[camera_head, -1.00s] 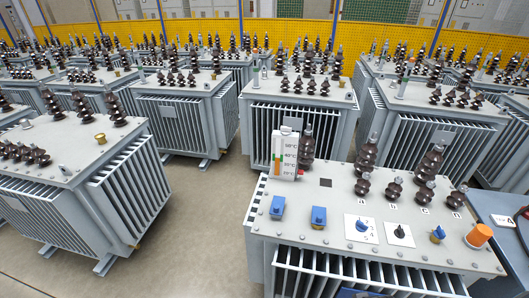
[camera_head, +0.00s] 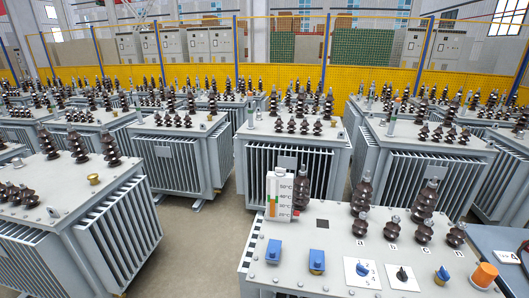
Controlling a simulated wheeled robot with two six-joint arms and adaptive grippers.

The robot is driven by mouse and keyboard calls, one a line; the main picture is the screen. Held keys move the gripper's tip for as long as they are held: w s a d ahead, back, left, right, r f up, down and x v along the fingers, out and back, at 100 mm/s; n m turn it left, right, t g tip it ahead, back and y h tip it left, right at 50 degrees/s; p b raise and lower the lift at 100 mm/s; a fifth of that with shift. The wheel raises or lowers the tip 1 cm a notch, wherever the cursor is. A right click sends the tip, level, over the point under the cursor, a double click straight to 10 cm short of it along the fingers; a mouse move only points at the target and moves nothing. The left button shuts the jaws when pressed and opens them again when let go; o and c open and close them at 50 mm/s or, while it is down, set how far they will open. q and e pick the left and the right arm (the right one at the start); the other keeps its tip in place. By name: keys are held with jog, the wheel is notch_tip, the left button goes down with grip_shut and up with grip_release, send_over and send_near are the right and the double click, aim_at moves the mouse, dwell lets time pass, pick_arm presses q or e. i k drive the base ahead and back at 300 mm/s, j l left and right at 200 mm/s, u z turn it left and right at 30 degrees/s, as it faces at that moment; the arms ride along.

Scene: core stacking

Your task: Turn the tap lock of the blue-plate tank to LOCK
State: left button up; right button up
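The nearest transformer tank (camera_head: 330,232) stands at the lower right, its grey lid cut by the bottom edge of the head view. Along the lid's front are a numbered white plate with a blue knob (camera_head: 362,268), a white plate with a black knob (camera_head: 402,274), a small blue knob (camera_head: 441,274) and an orange cap (camera_head: 485,275). Two blue blocks (camera_head: 273,251) (camera_head: 317,261) sit to their left. I cannot tell which part is the tap lock. No blue plate or LOCK mark is readable; the tank's front is out of view. Neither gripper shows.
A temperature gauge (camera_head: 279,194) and brown bushings (camera_head: 361,195) rise from the lid. A dark blue surface (camera_head: 496,240) with an arrow-and-A sign lies at the right. Another transformer (camera_head: 70,215) stands at the left; bare floor (camera_head: 205,250) lies between. More transformers and a yellow fence stand behind.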

aim_at(402, 276)
jog(key=z, duration=1.15)
